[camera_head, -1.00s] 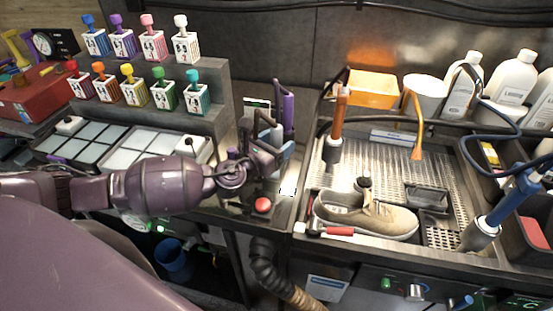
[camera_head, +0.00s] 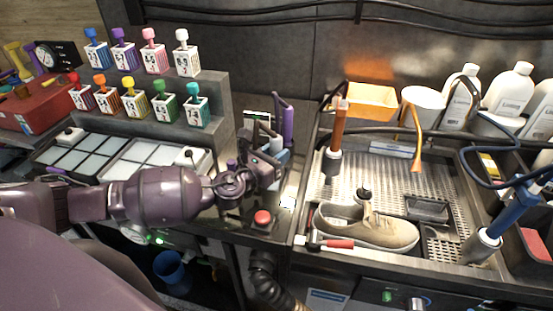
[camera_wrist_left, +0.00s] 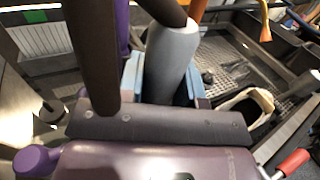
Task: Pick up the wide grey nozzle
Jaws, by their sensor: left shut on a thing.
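In the left wrist view a wide, smooth grey nozzle (camera_wrist_left: 171,62) stands between the light blue fingers of my left gripper (camera_wrist_left: 163,85), which is shut on it. A dark brown tube shows at its top end. In the head view my left gripper (camera_head: 276,158) is at the small shelf left of the wash basin. There the nozzle is mostly hidden by the gripper and wrist. I cannot tell whether the nozzle is clear of its place. My right gripper is out of view.
A purple tool (camera_head: 284,124) stands close behind the gripper. A red button (camera_head: 262,217) is in front of it. The metal basin (camera_head: 388,165) to the right holds a beige sneaker (camera_head: 385,232) and a red-handled brush (camera_head: 338,244). Pump boxes (camera_head: 137,108) stand on the left steps.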

